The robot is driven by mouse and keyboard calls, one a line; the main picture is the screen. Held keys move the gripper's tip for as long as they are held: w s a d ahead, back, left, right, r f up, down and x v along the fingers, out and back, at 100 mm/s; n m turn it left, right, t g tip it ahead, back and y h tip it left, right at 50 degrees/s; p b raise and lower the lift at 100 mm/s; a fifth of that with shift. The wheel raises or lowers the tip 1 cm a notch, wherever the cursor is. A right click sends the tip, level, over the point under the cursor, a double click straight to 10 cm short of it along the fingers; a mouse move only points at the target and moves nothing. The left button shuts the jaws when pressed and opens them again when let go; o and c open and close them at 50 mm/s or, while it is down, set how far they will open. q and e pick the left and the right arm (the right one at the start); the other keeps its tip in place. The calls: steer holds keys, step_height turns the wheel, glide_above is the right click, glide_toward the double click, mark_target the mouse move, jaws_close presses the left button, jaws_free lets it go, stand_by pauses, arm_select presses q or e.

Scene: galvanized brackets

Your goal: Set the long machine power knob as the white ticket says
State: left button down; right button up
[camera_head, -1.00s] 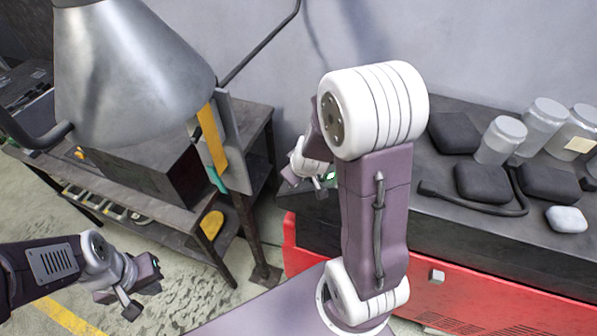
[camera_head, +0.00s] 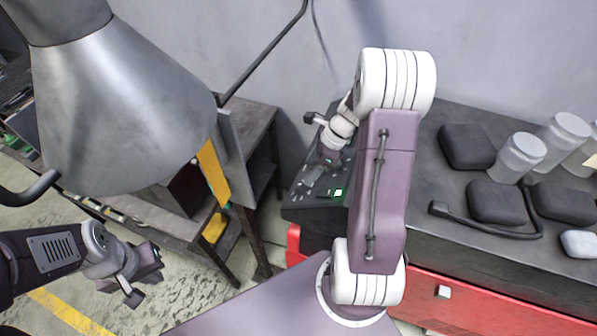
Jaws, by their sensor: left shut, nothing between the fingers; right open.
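The long machine (camera_head: 470,275) has a red front and a dark top, and stands on the right. A dark control panel (camera_head: 300,205) at its left end has a lit green patch (camera_head: 338,193) and small pale marks or controls, too small to read. I cannot pick out the power knob for certain. No white ticket with readable writing shows. My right gripper (camera_head: 312,180) is open and points down, over or close to the panel; whether it touches anything is unclear. My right arm hides part of the panel. My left gripper (camera_head: 156,262) is shut and empty, low over the floor at left.
Several dark padded blocks (camera_head: 466,147), a dark bent bar (camera_head: 490,228), clear jars (camera_head: 521,158) and a pale block (camera_head: 580,243) lie on the machine top. A large grey metal lamp shade (camera_head: 120,110) hides much of the dark bench (camera_head: 252,125) at left.

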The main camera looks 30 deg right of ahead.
mark_target(299, 185)
steer(key=shift+d+m, duration=0.25)
steer(key=shift+m, duration=0.05)
steer(key=shift+a, duration=0.15)
steer(key=x, duration=0.8)
steer(key=shift+w+a+f, duration=0.1)
steer(key=shift+a, duration=0.05)
steer(key=shift+a+f, duration=0.15)
steer(key=shift+f, duration=0.1)
